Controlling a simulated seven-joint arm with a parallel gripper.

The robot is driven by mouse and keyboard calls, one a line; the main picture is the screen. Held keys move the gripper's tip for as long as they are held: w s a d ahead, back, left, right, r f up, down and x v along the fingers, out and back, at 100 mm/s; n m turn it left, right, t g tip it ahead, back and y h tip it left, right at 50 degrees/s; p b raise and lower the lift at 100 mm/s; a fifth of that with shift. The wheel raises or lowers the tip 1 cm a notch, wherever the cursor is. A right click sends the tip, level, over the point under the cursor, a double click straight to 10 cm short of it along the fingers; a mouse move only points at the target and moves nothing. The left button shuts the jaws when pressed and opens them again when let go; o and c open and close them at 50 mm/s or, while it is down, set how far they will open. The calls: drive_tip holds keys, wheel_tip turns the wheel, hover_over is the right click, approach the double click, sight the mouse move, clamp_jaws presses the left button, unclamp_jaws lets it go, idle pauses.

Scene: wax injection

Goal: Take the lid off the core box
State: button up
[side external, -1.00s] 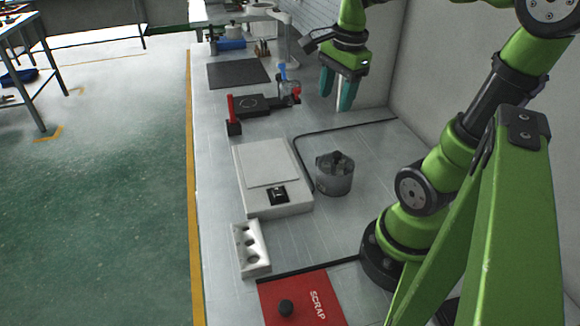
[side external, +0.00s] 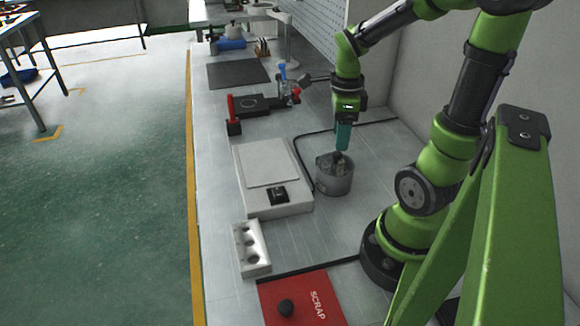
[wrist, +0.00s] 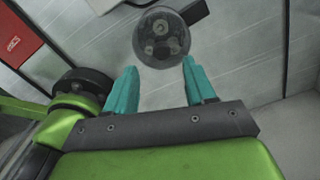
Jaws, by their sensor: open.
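The core box is a round, see-through grey tub (side external: 334,183) upright on the bench in the side view. Dark lumps show in it, and a small dark knob stands at its top. From above, in the wrist view, the box (wrist: 162,37) is a clear disc with a round knob (wrist: 160,28) near its middle. My gripper (side external: 343,148) points down just above the box; its teal fingers overlap in the side view. In the wrist view my gripper (wrist: 156,72) is open and empty, with the box beyond the fingertips. Whether a finger touches the knob is unclear.
A white flat-topped device (side external: 268,165) with a small black item stands left of the box. A white holed block (side external: 251,252) and a red SCRAP panel (side external: 318,290) lie nearer the camera. A black fixture with red and blue parts (side external: 262,103) stands behind. A wall borders the right.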

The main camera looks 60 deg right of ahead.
sight(338, 153)
drive_tip(key=shift+w+f, duration=0.15)
drive_tip(key=shift+f, duration=2.8)
drive_tip(key=shift+d, duration=0.1)
clamp_jaws()
